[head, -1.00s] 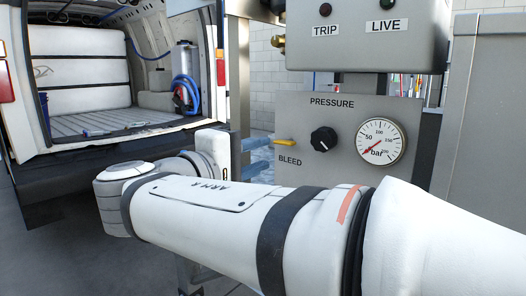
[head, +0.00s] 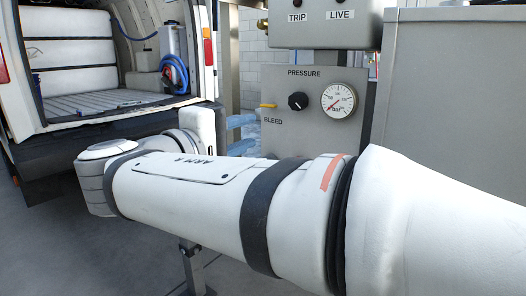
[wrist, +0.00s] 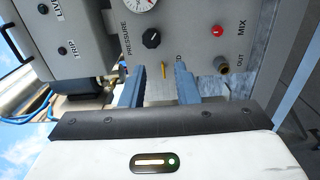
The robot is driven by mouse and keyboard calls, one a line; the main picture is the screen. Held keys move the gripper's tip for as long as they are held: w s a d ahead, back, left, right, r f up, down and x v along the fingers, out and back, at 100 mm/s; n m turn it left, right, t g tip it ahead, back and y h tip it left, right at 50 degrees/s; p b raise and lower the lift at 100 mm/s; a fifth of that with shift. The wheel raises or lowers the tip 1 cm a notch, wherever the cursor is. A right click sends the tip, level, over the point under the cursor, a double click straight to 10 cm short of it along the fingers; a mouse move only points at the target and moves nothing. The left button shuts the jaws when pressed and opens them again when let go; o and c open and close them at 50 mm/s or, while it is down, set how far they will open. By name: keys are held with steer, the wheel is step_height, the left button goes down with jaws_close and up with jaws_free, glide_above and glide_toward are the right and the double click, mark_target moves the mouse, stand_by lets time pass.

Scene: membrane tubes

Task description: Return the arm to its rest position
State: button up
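My white arm (head: 200,195) reaches across the lower head view from the right, its wrist bent at the left. My gripper (head: 252,132) shows as two blue fingers in front of the lower left of the pressure panel. In the wrist view my gripper (wrist: 159,72) has its blue fingers apart, with nothing held between them. The yellow bleed lever (head: 267,106) lies beyond the fingers.
The grey pressure panel (head: 315,125) carries a black knob (head: 298,101) and a gauge (head: 339,100), its needle low. A grey cabinet (head: 455,95) stands at right. An open van (head: 75,75) is at left, with floor clear below. A red MIX button (wrist: 217,31) shows in the wrist view.

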steer(key=s+d+f+m+g+y+p, duration=0.1)
steer(key=d+g+p, duration=0.3)
steer(key=d+p, duration=0.35)
steer(key=s+d+f+m+g+y+p, duration=0.15)
steer(key=d+g+p, duration=0.25)
steer(key=d+p, duration=0.4)
steer(key=s+d+r+m+g+y+p, duration=0.2)
steer(key=s+m+y+p, duration=0.5)
steer(key=p, duration=1.2)
steer(key=shift+s+d+r+m+g+y, duration=0.4)
steer(key=shift+s+r+g+y, duration=0.4)
steer(key=shift+s, duration=0.45)
steer(key=shift+r, duration=0.1)
